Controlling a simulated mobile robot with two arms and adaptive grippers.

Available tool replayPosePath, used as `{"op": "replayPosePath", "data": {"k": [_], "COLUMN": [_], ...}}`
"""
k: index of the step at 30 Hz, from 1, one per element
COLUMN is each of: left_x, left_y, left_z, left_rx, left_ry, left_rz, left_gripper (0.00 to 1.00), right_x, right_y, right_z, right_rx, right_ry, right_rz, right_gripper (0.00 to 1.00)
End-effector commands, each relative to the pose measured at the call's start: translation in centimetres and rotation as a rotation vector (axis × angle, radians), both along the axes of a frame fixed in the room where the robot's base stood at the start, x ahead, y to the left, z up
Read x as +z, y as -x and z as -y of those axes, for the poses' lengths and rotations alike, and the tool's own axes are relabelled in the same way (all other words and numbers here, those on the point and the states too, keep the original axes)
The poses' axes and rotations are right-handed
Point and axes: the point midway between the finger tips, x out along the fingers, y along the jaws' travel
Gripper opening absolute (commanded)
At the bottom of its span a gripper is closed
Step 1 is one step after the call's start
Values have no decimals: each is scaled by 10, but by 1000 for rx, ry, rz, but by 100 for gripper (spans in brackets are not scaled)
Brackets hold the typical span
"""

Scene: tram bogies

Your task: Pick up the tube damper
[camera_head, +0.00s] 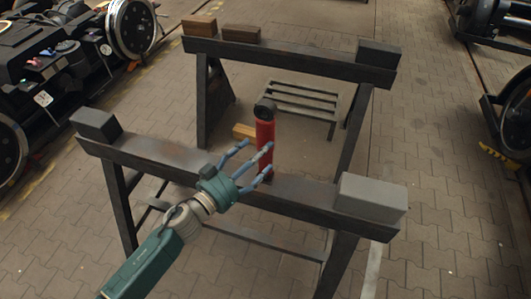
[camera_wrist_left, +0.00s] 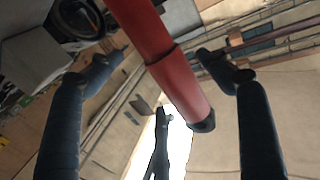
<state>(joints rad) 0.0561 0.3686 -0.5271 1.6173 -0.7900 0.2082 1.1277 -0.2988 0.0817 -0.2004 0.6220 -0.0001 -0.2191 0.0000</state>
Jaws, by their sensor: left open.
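The tube damper (camera_head: 265,140) is a red cylinder with a dark ring-shaped end at its top. In the head view it stands upright at the near trestle's beam; whether it rests on the beam is hidden. My left gripper (camera_head: 259,165) is open, with its blue fingers spread around the damper's lower part. In the left wrist view the red damper (camera_wrist_left: 168,60) runs slantwise between the fingers of my left gripper (camera_wrist_left: 185,95), with gaps visible beside it. Contact cannot be made out. My right gripper is not in view.
The near trestle beam (camera_head: 155,157) carries a dark block (camera_head: 96,124) and a grey block (camera_head: 371,197). The far trestle beam (camera_head: 290,60) carries brown blocks (camera_head: 199,26) and a dark block (camera_head: 379,53). A slatted rack (camera_head: 300,102) lies between them. A bogie (camera_head: 60,70) stands left.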

Motion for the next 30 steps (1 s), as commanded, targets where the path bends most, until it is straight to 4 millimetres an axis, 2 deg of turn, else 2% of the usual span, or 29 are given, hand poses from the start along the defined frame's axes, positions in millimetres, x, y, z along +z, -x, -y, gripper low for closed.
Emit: {"op": "replayPosePath", "data": {"k": [5, 9, 17, 20, 28, 29, 30], "left_x": [6, 3, 2, 2, 2, 2, 7], "left_y": [-23, -35, -37, -37, -37, -37, -38], "left_z": [18, 27, 29, 29, 29, 29, 30], "left_rx": [0, 1, 1, 1, 1, 1, -1], "left_ry": [5, 4, 1, 1, 1, 1, 6], "left_rz": [1, 0, -1, -1, -1, -1, 7], "left_gripper": [78, 78, 78, 62, 8, 2, 0], "right_x": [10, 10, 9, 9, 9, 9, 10], "right_y": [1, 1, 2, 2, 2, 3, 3], "right_z": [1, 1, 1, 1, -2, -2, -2], "right_rx": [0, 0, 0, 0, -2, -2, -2], "right_ry": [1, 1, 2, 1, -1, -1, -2], "right_rz": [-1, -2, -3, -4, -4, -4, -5], "right_gripper": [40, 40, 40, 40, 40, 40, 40]}}
